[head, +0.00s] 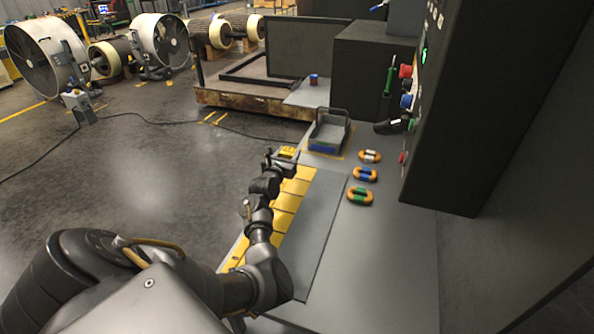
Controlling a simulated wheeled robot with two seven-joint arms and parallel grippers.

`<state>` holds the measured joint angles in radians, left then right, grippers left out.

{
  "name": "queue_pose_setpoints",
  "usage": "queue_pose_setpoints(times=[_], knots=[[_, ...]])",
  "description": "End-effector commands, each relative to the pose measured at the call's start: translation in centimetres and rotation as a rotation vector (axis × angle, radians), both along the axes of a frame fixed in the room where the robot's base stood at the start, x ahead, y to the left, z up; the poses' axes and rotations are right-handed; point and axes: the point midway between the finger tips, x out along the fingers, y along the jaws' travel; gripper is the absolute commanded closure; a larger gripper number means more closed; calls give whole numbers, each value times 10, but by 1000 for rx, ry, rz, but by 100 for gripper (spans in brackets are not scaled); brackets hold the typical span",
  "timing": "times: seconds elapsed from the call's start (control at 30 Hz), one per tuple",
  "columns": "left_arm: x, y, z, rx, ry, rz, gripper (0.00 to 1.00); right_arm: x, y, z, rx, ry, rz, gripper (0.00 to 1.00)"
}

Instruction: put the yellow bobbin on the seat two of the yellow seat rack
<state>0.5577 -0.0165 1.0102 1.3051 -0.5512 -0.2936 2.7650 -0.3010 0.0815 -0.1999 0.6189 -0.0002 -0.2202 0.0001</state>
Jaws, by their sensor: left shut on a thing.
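My left gripper (283,158) is at the far end of my left arm, near the left edge of the grey table. It is shut on a small yellow thing, which looks like the yellow bobbin (288,151); the fingers hide part of it. The yellow seat rack (296,188) runs along the table's left edge, with several seats split by thin dividers. My left arm covers part of the rack. The gripper and bobbin show at the rack's far end; I cannot tell whether the bobbin touches it. My right gripper is not in view.
Three orange rings with white (370,156), blue (365,174) and green (360,196) parts lie right of a flat grey plate (318,225). A grey handled tray (330,131) stands beyond the rack. A tall dark control cabinet (470,110) bounds the right.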

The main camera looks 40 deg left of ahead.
Motion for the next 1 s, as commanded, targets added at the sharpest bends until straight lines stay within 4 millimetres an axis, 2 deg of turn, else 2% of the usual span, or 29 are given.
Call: queue_pose_setpoints(times=[0.03,0.2,0.47,0.57,0.77,1.0], knots=[[1,-7,-9,-2,3,1,84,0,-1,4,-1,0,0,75],[5,-22,-30,1,1,1,84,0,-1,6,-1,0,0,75],[7,-28,-37,1,0,2,84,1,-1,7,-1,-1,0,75],[8,-36,-47,-1,3,0,84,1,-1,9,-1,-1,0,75],[8,-34,-71,2,2,1,84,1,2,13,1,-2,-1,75],[8,-34,-75,3,0,2,84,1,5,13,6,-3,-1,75]])
